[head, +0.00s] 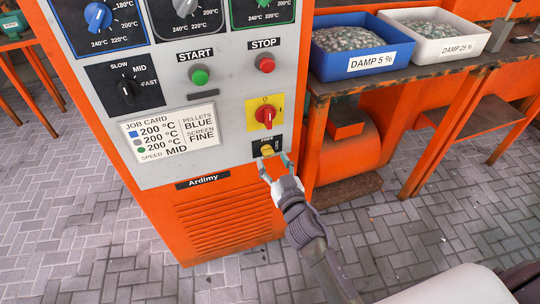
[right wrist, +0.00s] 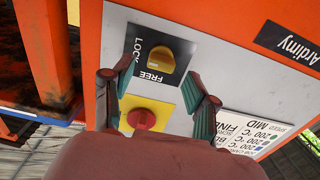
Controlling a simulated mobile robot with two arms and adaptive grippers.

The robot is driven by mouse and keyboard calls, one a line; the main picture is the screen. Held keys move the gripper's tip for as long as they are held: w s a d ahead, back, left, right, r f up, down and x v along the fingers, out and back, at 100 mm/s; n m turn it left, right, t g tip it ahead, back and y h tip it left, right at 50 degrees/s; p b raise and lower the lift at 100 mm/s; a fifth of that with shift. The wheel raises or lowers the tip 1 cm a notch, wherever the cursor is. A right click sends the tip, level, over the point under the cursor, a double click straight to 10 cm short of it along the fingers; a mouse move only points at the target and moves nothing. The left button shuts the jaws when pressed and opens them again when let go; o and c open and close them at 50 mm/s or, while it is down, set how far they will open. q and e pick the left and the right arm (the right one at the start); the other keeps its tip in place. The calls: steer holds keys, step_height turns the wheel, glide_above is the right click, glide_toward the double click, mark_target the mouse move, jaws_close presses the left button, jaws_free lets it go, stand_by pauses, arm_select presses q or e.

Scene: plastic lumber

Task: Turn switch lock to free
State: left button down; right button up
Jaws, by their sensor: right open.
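The lock switch is a round yellow knob (head: 267,150) on a small black plate, low on the right side of the grey control panel. In the right wrist view the knob (right wrist: 161,60) shows large, with LOCK and FREE printed on its plate (right wrist: 133,46); which word it points to I cannot tell. My right gripper (head: 275,162) is just below the knob in the head view. In the right wrist view its two fingers (right wrist: 163,76) are apart, one to each side and short of the knob, with nothing between them. My left gripper is not in view.
A red rotary switch (head: 266,115) on a yellow plate sits just above the lock switch. Green start (head: 199,77) and red stop (head: 265,63) buttons are higher up. A job card (head: 172,136) is at left. A bench with blue (head: 358,64) and white (head: 440,50) bins stands to the right.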

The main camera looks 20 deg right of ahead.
mark_target(268, 152)
steer(key=shift+w+a, duration=0.1)
steer(key=shift+w, duration=1.35)
steer(key=shift+c, duration=0.3)
jaws_close()
